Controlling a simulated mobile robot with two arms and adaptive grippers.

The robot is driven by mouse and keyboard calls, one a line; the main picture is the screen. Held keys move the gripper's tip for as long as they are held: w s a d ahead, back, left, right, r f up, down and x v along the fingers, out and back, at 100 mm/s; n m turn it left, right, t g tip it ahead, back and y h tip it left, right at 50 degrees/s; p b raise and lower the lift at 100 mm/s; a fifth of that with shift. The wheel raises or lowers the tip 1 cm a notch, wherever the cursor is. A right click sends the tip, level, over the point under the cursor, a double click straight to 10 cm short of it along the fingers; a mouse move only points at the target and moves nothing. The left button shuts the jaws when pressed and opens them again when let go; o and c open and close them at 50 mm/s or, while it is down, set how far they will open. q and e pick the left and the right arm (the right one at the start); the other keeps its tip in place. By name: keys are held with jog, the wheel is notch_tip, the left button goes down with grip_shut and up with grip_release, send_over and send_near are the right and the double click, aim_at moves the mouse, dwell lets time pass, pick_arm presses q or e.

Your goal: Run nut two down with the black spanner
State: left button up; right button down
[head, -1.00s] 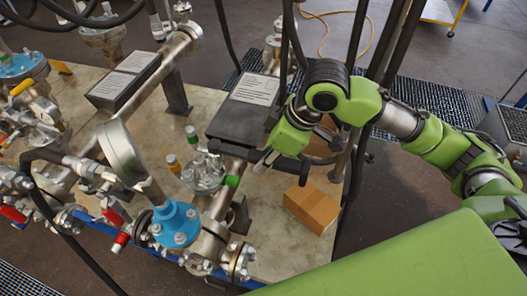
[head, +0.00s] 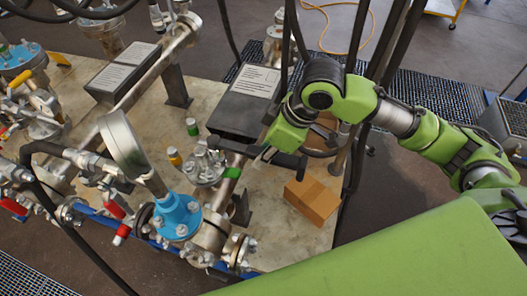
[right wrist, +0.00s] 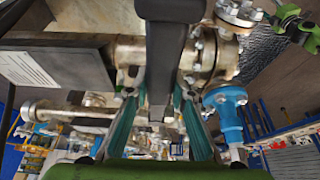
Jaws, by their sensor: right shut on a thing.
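My right gripper (head: 268,152) is shut on the black spanner (head: 286,160), a dark bar beside the pipework. In the right wrist view the spanner (right wrist: 166,50) runs up the picture from between the teal fingers (right wrist: 164,104). A small flanged fitting with several upright bolts and nuts (head: 205,168) lies just left of the spanner's far end. I cannot tell whether the spanner touches a nut, nor which nut is number two. A blue flange (head: 177,216) with silver nuts stands nearer, under a round gauge (head: 122,146). My left gripper is out of view.
A cardboard box (head: 313,200) sits on the pale bench (head: 275,225) below my right gripper. A black block with a label (head: 240,105) stands just behind it. Dark hoses and posts (head: 372,90) rise close to my right arm. Valves crowd the left.

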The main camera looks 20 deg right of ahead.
jog(key=shift+d+f+b, duration=0.1)
jog(key=shift+f+b, duration=0.25)
jog(key=shift+f, duration=0.65)
jog(key=shift+s, duration=0.1)
jog(key=s+a+r+m+t+h, duration=0.1)
jog(key=s+a+r+m+h, duration=0.2)
jog(key=a+m, duration=0.7)
jog(key=shift+s+a+r+m+t+h+p, duration=0.3)
jog(key=shift+s+r+m+t+h+p, duration=0.25)
jog(key=shift+s+r, duration=0.5)
